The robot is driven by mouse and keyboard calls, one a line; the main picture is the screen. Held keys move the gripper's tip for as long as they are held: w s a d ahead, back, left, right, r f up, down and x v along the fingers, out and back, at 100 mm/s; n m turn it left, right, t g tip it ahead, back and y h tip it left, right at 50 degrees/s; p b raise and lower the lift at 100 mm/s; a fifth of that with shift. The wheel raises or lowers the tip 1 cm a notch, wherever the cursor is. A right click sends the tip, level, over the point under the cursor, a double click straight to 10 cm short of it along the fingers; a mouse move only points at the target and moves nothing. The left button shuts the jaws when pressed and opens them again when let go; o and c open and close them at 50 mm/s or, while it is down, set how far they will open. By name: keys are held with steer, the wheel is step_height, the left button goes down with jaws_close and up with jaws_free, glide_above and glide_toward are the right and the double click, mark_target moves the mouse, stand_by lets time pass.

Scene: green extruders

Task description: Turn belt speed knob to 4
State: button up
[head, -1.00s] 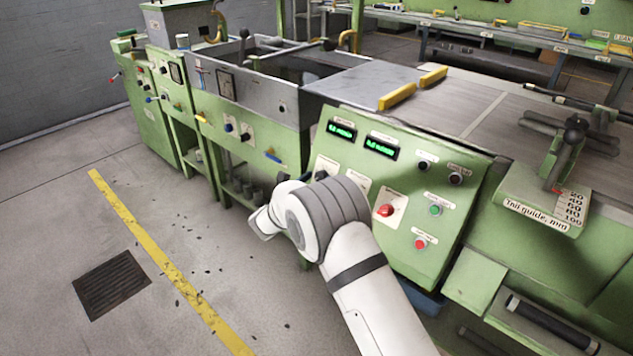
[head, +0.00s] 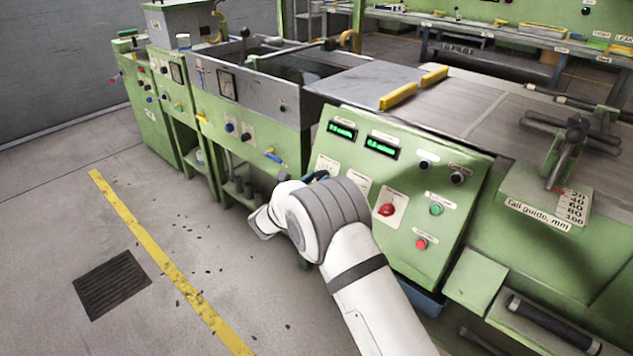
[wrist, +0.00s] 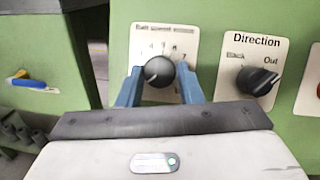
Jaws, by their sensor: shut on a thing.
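The belt speed knob (wrist: 159,71) is a round black knob on a white dial plate (wrist: 183,39) in the wrist view. The label above it is blurred, and some digits of the scale show over the knob. A light pointer mark on the knob seems to face lower left. The two blue fingers of my gripper (wrist: 160,84) are on either side of the knob, shut on it.
A black Direction knob (wrist: 258,80) with Back and Out marks is close to the right of my gripper. The panel also carries a red button (head: 387,210), a green button (head: 436,209) and two green displays (head: 381,146). A blue-handled lever (wrist: 27,83) is at the left.

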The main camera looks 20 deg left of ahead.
steer(key=m+b, duration=0.1)
steer(key=m, duration=0.1)
steer(key=m+h+b, duration=0.1)
steer(key=m, duration=0.1)
steer(key=m+h+b, duration=0.1)
steer(key=b, duration=0.1)
steer(key=shift+a+f+m+g, duration=0.15)
steer(key=shift+f+m+g, duration=0.1)
steer(key=shift+m+g, duration=0.15)
steer(key=m+g+h+b, duration=0.1)
steer(key=m, duration=0.2)
steer(key=m+g+h+b, duration=0.1)
steer(key=m, duration=0.3)
steer(key=shift+w+a+r+h, duration=0.15)
steer(key=shift+h, duration=0.25)
steer(key=m+g, duration=0.1)
steer(key=m, duration=0.3)
steer(key=m+g+h, duration=0.1)
steer(key=m, duration=0.1)
steer(key=shift+w+r+g, duration=0.1)
steer(key=shift+r+g, duration=0.15)
steer(key=shift+g, duration=0.05)
steer(key=m+g, duration=0.1)
steer(key=m, duration=0.3)
steer(key=shift+a+r+m+g+p, duration=0.1)
steer(key=shift+m+g+p, duration=0.2)
steer(key=shift+g, duration=0.1)
steer(key=shift+m+y, duration=0.3)
steer(key=shift+m, duration=0.6)
steer(key=shift+g, duration=0.3)
